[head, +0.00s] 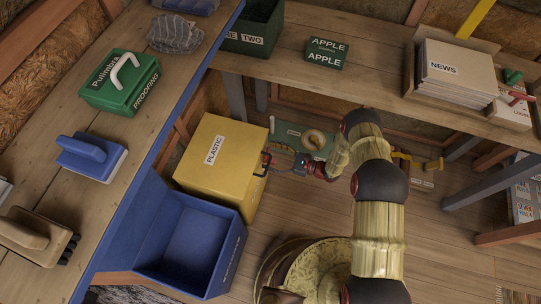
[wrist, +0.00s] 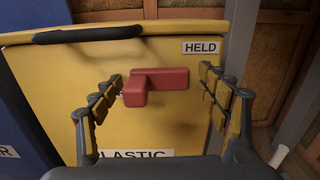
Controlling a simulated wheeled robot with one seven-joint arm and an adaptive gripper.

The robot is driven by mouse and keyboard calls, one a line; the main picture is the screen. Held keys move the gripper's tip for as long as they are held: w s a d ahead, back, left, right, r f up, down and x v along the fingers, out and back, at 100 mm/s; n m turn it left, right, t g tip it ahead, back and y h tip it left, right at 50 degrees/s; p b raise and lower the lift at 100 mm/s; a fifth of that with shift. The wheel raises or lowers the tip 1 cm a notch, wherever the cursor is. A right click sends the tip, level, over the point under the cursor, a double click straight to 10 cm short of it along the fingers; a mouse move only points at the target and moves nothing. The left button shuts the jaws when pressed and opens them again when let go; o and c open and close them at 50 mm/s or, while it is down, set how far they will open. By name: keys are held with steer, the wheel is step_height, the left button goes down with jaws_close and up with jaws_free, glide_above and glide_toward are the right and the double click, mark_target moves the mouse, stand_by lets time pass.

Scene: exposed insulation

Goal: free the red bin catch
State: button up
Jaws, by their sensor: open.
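The yellow bin (head: 205,178) stands on the floor below the benches, with a "PLASTIC" label. In the wrist view its front (wrist: 60,85) fills most of the picture. The red catch (wrist: 165,78) is a blocky bar with a stub towards me at its left end, beside a "HELD" label (wrist: 201,47). My gripper (wrist: 161,80) is open, with one padded finger on each side of the catch. I cannot tell whether either finger touches it. In the head view my gripper (head: 276,161) is at the bin's right side, and the catch is hard to make out there.
A black handle (wrist: 87,34) runs along the bin's upper edge. An open blue bin (head: 188,248) stands in front of the yellow one in the head view. Wooden benches (head: 150,95) pass above on the left and back. Open wooden floor (head: 285,215) lies right of the bins.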

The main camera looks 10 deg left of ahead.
steer(key=d, duration=1.2)
steer(key=shift+s, duration=0.45)
